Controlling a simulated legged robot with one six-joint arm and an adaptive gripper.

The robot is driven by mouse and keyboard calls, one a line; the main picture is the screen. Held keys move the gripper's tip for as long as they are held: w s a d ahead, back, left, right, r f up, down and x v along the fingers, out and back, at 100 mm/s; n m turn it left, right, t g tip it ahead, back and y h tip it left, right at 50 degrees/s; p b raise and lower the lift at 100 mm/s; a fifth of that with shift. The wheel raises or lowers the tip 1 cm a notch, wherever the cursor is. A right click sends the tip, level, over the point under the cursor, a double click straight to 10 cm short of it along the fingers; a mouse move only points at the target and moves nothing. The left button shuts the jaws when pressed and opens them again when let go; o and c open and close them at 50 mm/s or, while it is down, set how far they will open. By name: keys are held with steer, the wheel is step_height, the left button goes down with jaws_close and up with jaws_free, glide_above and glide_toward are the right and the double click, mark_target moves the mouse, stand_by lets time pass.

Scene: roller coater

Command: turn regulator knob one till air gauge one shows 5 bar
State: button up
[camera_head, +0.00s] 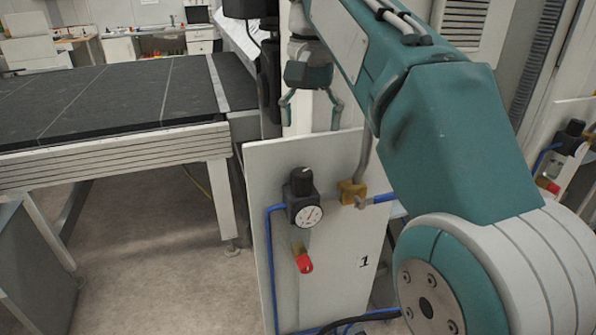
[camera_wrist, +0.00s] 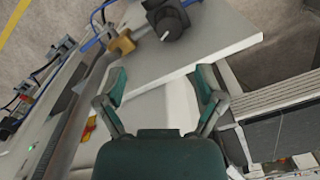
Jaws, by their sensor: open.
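Regulator knob one (camera_head: 301,181) is a black cap on top of a black regulator, fixed to a white panel (camera_head: 345,262) marked "1". Air gauge one (camera_head: 308,216) is a round white dial on the regulator's front; its needle is too small to read surely. My gripper (camera_head: 312,121) is open and empty, above the panel's top edge and apart from the knob. In the wrist view the knob (camera_wrist: 167,27) shows at the top, beyond my open fingertips (camera_wrist: 160,82). The gauge face cannot be made out there.
A brass fitting (camera_head: 351,192) with a blue hose sits right of the regulator, under a grey vertical pipe (camera_head: 366,155). A red-ended part (camera_head: 304,263) hangs below. A dark-topped conveyor table (camera_head: 110,100) stands left. Another regulator (camera_head: 571,137) is at far right.

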mark_target(302, 173)
steer(key=shift+d+f, duration=0.25)
steer(key=shift+f, duration=0.9)
steer(key=a+f, duration=0.2)
steer(key=f, duration=0.1)
steer(key=a+f, duration=0.1)
steer(key=f, duration=0.1)
steer(key=shift+a, duration=0.15)
steer(key=shift+d+f, duration=1.2)
steer(key=shift+f, duration=0.05)
steer(key=shift+a, duration=0.5)
steer(key=shift+c, duration=0.9)
steer(key=shift+a, duration=0.25)
steer(key=c, duration=0.9)
steer(key=shift+d, duration=0.4)
steer(key=shift+c, duration=0.3)
steer(key=shift+a+f, duration=0.1)
